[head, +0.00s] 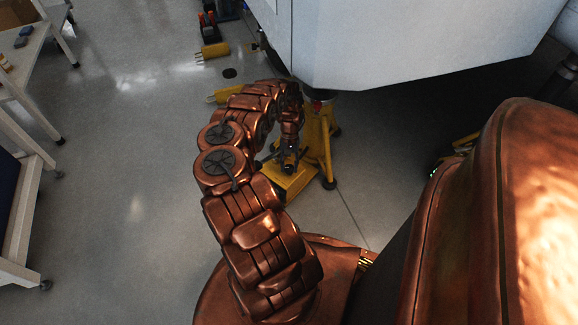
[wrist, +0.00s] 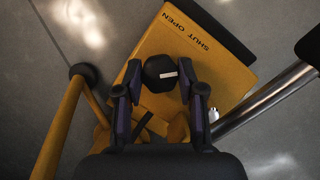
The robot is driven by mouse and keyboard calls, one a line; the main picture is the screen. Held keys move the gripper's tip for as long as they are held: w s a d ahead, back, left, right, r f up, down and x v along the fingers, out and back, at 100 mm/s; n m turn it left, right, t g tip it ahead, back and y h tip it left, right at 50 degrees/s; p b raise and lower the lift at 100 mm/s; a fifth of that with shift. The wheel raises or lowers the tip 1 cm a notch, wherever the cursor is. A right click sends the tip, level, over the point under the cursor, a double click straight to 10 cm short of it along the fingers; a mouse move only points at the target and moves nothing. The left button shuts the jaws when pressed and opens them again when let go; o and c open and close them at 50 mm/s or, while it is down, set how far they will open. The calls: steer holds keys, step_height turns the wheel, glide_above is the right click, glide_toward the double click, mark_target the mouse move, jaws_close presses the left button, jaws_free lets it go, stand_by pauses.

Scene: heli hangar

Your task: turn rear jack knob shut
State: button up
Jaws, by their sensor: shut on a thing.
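The rear jack (head: 318,150) is a yellow stand under the white body in the head view, with a yellow box (head: 290,187) at its base. In the wrist view the yellow box top (wrist: 220,85) carries the words SHUT and OPEN. A black knob (wrist: 160,74) with a white mark sits on that box. My gripper (wrist: 161,80) has a finger on each side of the knob and is shut on it. In the head view my gripper (head: 289,160) is over the box, and the knob is hidden there.
The white body (head: 420,45) hangs over the jack at the upper right. A yellow leg (wrist: 62,125) and a metal rod (wrist: 265,100) flank the box. Other yellow equipment (head: 212,51) stands farther back. Tables (head: 22,50) line the left; the floor between is clear.

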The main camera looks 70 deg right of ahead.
stand_by(0.4)
steer(key=o, duration=1.1)
